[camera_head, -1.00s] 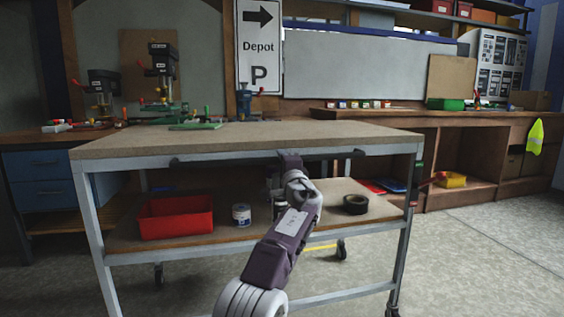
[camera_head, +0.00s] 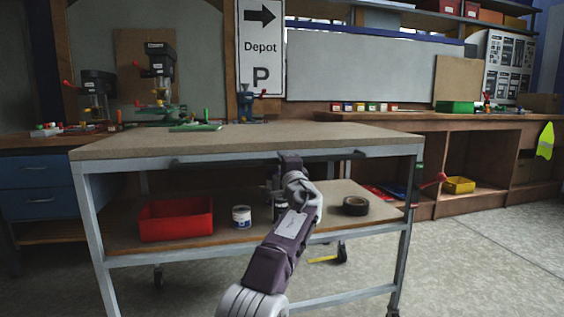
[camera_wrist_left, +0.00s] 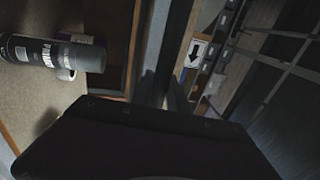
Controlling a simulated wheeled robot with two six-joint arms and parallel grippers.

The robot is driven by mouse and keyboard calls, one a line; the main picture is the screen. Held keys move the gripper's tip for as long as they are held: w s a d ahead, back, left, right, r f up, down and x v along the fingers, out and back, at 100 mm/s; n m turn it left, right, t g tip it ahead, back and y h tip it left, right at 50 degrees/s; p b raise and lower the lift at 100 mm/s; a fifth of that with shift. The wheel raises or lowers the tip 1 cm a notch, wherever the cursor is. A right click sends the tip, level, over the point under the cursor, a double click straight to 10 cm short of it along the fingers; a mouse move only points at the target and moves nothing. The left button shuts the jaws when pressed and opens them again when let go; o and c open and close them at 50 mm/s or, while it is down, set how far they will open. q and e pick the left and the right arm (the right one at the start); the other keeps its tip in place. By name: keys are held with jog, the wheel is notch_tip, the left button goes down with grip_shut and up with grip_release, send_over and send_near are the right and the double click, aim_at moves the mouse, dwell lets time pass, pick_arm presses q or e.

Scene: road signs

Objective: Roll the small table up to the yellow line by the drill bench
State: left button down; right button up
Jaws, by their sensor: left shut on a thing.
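The small table (camera_head: 250,141) is a wheeled cart with a brown top, pale metal frame, lower shelf and castors. My left gripper (camera_head: 290,158) is shut on the dark handle bar (camera_head: 220,161) along its front edge. The yellow line (camera_head: 324,260) shows as a short strip on the floor under the table, beside a rear castor (camera_head: 342,253); the rest is hidden. The drill bench (camera_head: 35,146) stands behind at left, with drill presses (camera_head: 160,70) on it. My right gripper is not in view.
The lower shelf carries a red bin (camera_head: 176,218), a white tin (camera_head: 241,217), a black tape roll (camera_head: 355,205) and a dark spray can (camera_wrist_left: 50,52). A wooden bench (camera_head: 450,124) runs along the back right. Floor (camera_head: 480,260) at right is clear.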

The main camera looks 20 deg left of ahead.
pick_arm(q)
jog(key=c, duration=1.5)
grip_release()
jog(key=shift+o, duration=1)
jog(key=shift+w+a, duration=0.1)
jog(key=shift+a, duration=0.05)
jog(key=shift+s+d+f+b, duration=0.2)
jog(key=shift+b, duration=0.15)
jog(key=b+v, duration=0.4)
jog(key=v, duration=0.4)
jog(key=shift+s+d, duration=0.15)
jog(key=shift+s, duration=0.1)
